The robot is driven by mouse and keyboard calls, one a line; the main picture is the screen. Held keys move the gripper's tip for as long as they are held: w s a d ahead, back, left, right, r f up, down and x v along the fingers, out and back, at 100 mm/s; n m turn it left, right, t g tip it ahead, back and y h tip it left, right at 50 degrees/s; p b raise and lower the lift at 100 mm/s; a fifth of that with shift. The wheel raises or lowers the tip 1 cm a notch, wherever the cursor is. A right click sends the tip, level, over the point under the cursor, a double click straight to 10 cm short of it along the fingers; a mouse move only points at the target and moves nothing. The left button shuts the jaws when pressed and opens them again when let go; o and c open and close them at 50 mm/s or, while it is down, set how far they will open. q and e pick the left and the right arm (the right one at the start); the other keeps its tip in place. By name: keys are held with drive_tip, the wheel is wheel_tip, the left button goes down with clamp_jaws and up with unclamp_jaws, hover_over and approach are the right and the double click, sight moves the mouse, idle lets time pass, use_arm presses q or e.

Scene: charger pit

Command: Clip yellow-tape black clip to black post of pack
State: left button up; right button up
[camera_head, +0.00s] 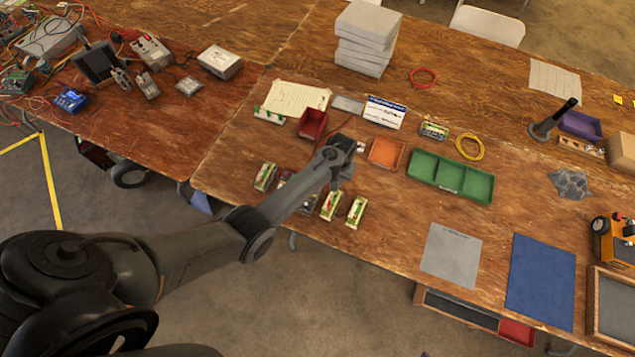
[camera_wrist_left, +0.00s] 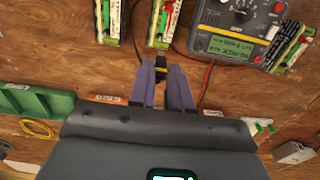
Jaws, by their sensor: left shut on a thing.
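My left gripper (camera_wrist_left: 163,78) is shut on the black clip with yellow tape (camera_wrist_left: 160,66), which sticks out between the fingertips. In the head view the left gripper (camera_head: 343,172) hangs over the table near its front edge, just behind the packs. Two green and pale packs stand side by side, a left one (camera_head: 331,204) and a right one (camera_head: 356,212); they also show at the top of the wrist view, one (camera_wrist_left: 161,22) directly beyond the clip and one (camera_wrist_left: 107,20) to its left. The clip appears apart from them. Their posts are too small to tell apart. My right gripper is out of view.
A meter (camera_wrist_left: 235,32) with a lit display and a third pack (camera_wrist_left: 288,45) lie right of the clip in the wrist view. A black lead runs by the clip, and a red lead (camera_wrist_left: 206,85) beside the fingers. An orange tray (camera_head: 387,152) and green tray (camera_head: 451,177) stand to the right.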

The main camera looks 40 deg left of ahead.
use_arm(q)
drive_tip(key=shift+f, duration=0.1)
drive_tip(key=shift+f, duration=0.25)
drive_tip(key=shift+f+b, duration=1.65)
drive_tip(key=shift+f, duration=0.15)
drive_tip(key=shift+f+b, duration=1.1)
drive_tip(key=shift+f, duration=0.3)
drive_tip(key=shift+f, duration=0.15)
drive_tip(key=shift+f, duration=0.1)
idle(0.5)
